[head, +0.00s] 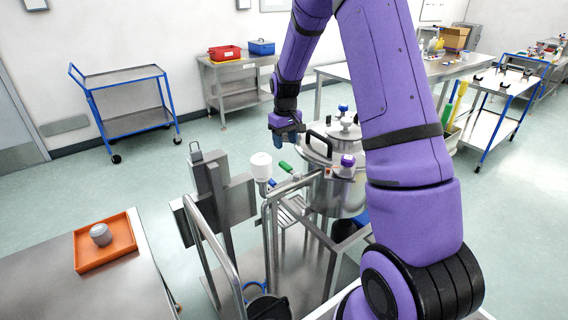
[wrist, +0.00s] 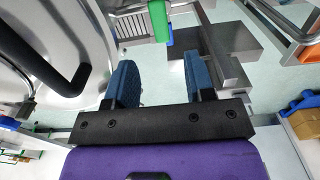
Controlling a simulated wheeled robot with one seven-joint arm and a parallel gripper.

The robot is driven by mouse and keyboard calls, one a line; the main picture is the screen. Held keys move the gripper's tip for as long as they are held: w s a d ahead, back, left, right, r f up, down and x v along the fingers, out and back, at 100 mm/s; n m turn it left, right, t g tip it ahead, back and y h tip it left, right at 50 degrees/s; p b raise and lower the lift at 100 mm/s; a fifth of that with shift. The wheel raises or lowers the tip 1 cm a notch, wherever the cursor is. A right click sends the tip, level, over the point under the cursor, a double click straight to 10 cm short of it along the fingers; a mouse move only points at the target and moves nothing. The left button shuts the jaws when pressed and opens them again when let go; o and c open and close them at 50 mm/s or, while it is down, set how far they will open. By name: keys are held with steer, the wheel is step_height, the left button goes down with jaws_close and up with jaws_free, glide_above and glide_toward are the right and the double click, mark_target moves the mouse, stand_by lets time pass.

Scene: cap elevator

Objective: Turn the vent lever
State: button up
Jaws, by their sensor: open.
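A green lever (head: 285,167) sticks out at the left side of a steel lidded vessel (head: 336,190); I take it for the vent lever, though no label shows. In the wrist view the green handle (wrist: 160,22) lies beyond my fingertips, roughly centred between them and apart from them. My gripper (head: 287,142) is open and empty beside the lid, above the lever. Its two blue fingers (wrist: 159,75) are spread wide in the wrist view. A smaller blue handle (head: 271,183) sits near the green one. The lever's pivot is not clear.
A black lid handle (head: 319,143) rises close to my gripper and fills the left of the wrist view (wrist: 45,65). A white cup-like part (head: 261,164) and steel rails stand left of the vessel. An orange tray (head: 106,243) holds a grey cap (head: 101,234).

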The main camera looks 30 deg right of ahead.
mark_target(285, 164)
step_height(285, 164, down, 9)
steer(key=shift+r, duration=0.1)
stand_by(0.3)
jaws_close()
